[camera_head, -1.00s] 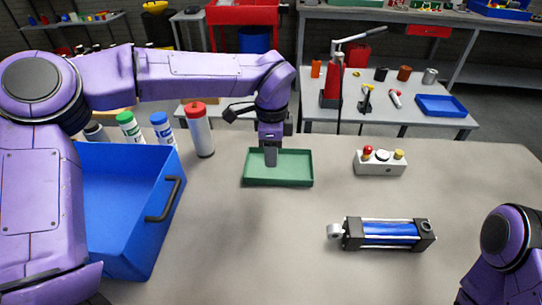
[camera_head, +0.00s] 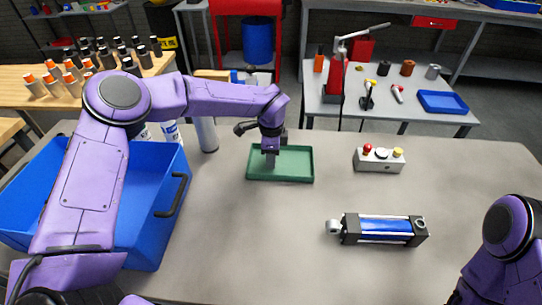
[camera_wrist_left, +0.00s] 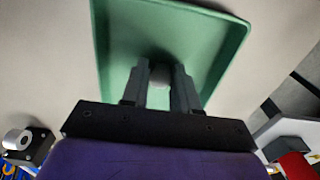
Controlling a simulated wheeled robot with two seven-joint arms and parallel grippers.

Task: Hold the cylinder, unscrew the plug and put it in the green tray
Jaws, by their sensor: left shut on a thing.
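The cylinder (camera_head: 385,229), blue with black end blocks and a metal eye at its left end, lies on the table right of centre. The green tray (camera_head: 298,165) lies on the table left of it. My left gripper (camera_head: 270,162) points down at the tray. In the left wrist view my left gripper (camera_wrist_left: 159,80) is shut on a small grey-white piece, the plug (camera_wrist_left: 160,74), over the tray floor (camera_wrist_left: 205,35). Whether the plug touches the floor I cannot tell. One end of the cylinder (camera_wrist_left: 17,140) shows at the lower left there. My right gripper is outside the head view.
A blue crate (camera_head: 150,225) with a dark handle stands at the left, partly behind my left arm. A tall white container (camera_head: 207,134) and other bottles stand behind it. A button box (camera_head: 379,160) sits right of the tray. The table between tray and cylinder is clear.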

